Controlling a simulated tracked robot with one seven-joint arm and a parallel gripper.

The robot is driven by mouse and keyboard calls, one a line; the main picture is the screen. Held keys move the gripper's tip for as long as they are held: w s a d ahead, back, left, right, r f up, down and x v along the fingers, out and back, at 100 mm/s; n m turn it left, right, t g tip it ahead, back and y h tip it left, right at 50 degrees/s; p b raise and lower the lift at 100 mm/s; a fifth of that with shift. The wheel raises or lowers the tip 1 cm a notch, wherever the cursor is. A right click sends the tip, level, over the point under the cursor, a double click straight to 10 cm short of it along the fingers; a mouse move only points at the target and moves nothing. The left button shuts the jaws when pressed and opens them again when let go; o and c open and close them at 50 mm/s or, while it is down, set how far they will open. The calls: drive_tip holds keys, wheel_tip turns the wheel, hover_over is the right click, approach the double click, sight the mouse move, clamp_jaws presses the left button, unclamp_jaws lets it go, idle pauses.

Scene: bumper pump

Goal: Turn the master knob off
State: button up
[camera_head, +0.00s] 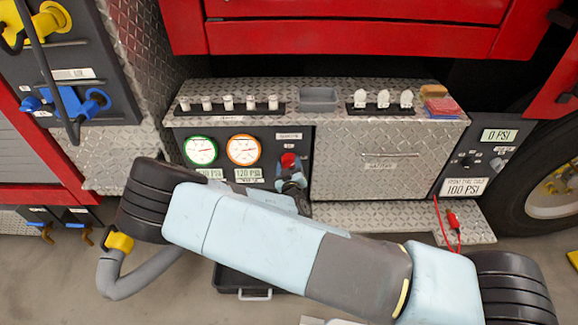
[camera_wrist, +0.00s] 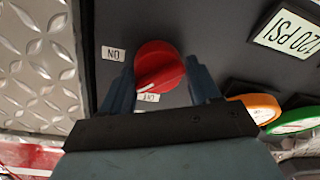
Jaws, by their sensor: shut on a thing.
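The red master knob (camera_head: 289,160) is on the dark panel, right of two round gauges. In the wrist view the knob (camera_wrist: 159,62) sits between the fingers of my gripper (camera_wrist: 160,80), which is shut on it. A white mark on the knob's face points to the lower left of the picture. An upside-down ON label (camera_wrist: 113,53) is left of the knob. A second label (camera_wrist: 148,97) just below it is partly hidden and hard to read. In the head view my gripper (camera_head: 291,176) is at the knob, its fingers partly hidden by my arm.
A green-rimmed gauge (camera_head: 200,150) and an orange-rimmed gauge (camera_head: 243,150) are left of the knob. A diamond-plate box front (camera_head: 368,175) is to its right. Several white levers (camera_head: 228,103) stand on the ledge above. A black case (camera_head: 226,280) lies on the floor below.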

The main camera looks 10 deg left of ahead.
drive_tip(key=n, duration=0.5)
drive_tip(key=shift+h, duration=0.3)
drive_tip(key=shift+a+r+n, duration=0.1)
drive_tip(key=shift+a+n, duration=0.05)
drive_tip(key=shift+n, duration=1.95)
drive_tip(key=shift+a+h, duration=0.1)
drive_tip(key=shift+h, duration=0.2)
drive_tip(key=o, duration=0.9)
drive_tip(key=shift+o, duration=0.2)
drive_tip(key=f+v, duration=0.1)
drive_tip(key=v, duration=1.2)
drive_tip(key=shift+s+d+r, duration=0.2)
drive_tip(key=shift+s+r, duration=0.15)
drive_tip(key=shift+s, duration=0.05)
